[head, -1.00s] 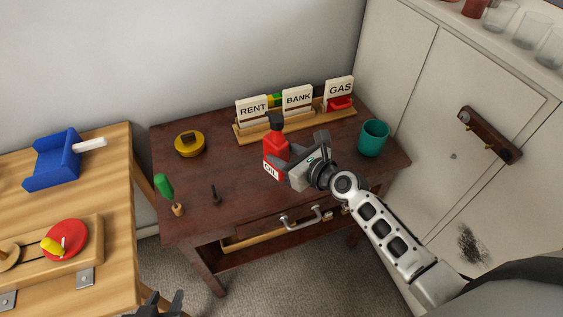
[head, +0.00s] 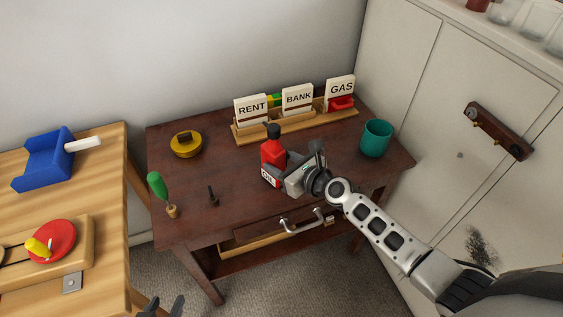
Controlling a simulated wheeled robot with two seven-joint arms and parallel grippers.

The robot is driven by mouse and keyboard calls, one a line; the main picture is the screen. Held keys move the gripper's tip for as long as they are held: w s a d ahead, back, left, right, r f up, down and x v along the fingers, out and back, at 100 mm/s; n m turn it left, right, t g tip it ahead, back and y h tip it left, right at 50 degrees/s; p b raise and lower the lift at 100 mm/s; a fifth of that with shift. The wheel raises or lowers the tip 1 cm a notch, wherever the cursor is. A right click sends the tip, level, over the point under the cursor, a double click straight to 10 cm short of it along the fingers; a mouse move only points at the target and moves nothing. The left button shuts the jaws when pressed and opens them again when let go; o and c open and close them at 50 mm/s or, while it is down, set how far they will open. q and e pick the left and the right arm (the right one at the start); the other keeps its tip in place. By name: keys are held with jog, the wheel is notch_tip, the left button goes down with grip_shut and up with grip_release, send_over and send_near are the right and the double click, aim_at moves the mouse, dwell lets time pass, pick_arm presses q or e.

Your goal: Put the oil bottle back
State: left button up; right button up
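The red oil bottle (head: 273,152) has a black cap and a white "OIL" label. It is upright at the middle of the dark brown table (head: 235,180), at or very near its surface. My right gripper (head: 284,169) reaches it from the right, its fingers at the bottle's lower body, and appears shut on it. The far finger is partly hidden. My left gripper (head: 163,307) shows only its fingertips at the bottom edge, apart and empty.
A wooden rack (head: 290,124) with RENT, BANK and GAS cards stands behind the bottle. A teal cup (head: 376,138) is at right, a yellow round object (head: 186,144) at left.

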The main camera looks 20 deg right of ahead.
jog(key=shift+o, duration=0.8)
jog(key=shift+r, duration=0.1)
jog(key=shift+s+r, duration=0.1)
jog(key=shift+r, duration=0.1)
jog(key=p+v, duration=0.2)
jog(key=v, duration=0.9)
jog(key=s+a+f+n+g+h, duration=0.1)
jog(key=s+a+f+n, duration=0.2)
jog(key=n, duration=1.4)
jog(key=s+a+f+n+g+h, duration=0.2)
jog(key=s+a+f+n, duration=0.1)
jog(key=s+n, duration=0.8)
jog(key=n, duration=0.5)
jog(key=shift+s+f+n, duration=0.2)
jog(key=shift+s+n, duration=0.05)
jog(key=shift+n, duration=0.15)
